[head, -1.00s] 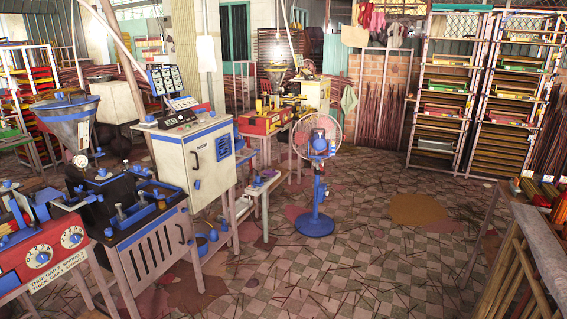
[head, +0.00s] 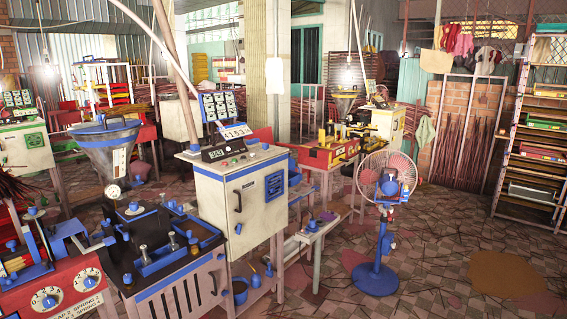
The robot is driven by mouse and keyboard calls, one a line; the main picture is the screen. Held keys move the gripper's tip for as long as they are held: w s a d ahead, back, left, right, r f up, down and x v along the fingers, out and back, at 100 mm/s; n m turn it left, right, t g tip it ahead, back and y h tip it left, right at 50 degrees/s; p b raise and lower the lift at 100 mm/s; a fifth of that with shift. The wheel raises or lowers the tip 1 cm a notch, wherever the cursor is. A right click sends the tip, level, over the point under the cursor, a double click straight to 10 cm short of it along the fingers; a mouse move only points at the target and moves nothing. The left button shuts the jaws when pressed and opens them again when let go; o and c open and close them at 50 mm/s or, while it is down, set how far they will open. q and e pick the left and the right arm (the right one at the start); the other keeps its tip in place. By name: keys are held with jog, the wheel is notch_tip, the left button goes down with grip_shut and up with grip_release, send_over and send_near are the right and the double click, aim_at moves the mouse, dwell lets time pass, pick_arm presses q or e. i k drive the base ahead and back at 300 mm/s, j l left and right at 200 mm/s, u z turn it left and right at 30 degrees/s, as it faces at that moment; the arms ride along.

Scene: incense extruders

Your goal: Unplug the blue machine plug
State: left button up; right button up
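A blue-trimmed machine stands left of centre in the head view. Its parts are a white control cabinet (head: 240,200) with blue edges, a metal hopper (head: 108,148) with a blue rim, and a black and blue press bed (head: 165,245). A panel of sockets or switches (head: 221,106) stands upright on top of the cabinet. I cannot make out a blue plug for certain; it is too small or hidden. Neither of my grippers shows in this view.
A blue pedestal fan (head: 377,281) stands on the tiled floor right of the cabinet. A red and yellow machine (head: 322,153) is behind it. A small low table (head: 312,228) is beside the cabinet. A tall rack (head: 533,155) stands at the right. The floor at lower right is mostly clear.

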aim_at(195, 147)
jog(key=i+l+u, duration=0.15)
jog(key=i+u, duration=0.25)
jog(key=i+l+u, duration=0.2)
jog(key=u, duration=0.15)
jog(key=i+l+u, duration=0.2)
jog(key=i+l, duration=0.15)
jog(key=i+l+u, duration=0.25)
jog(key=l, duration=0.25)
jog(key=i+l+u, duration=0.2)
jog(key=i+l, duration=0.2)
jog(key=l, duration=0.15)
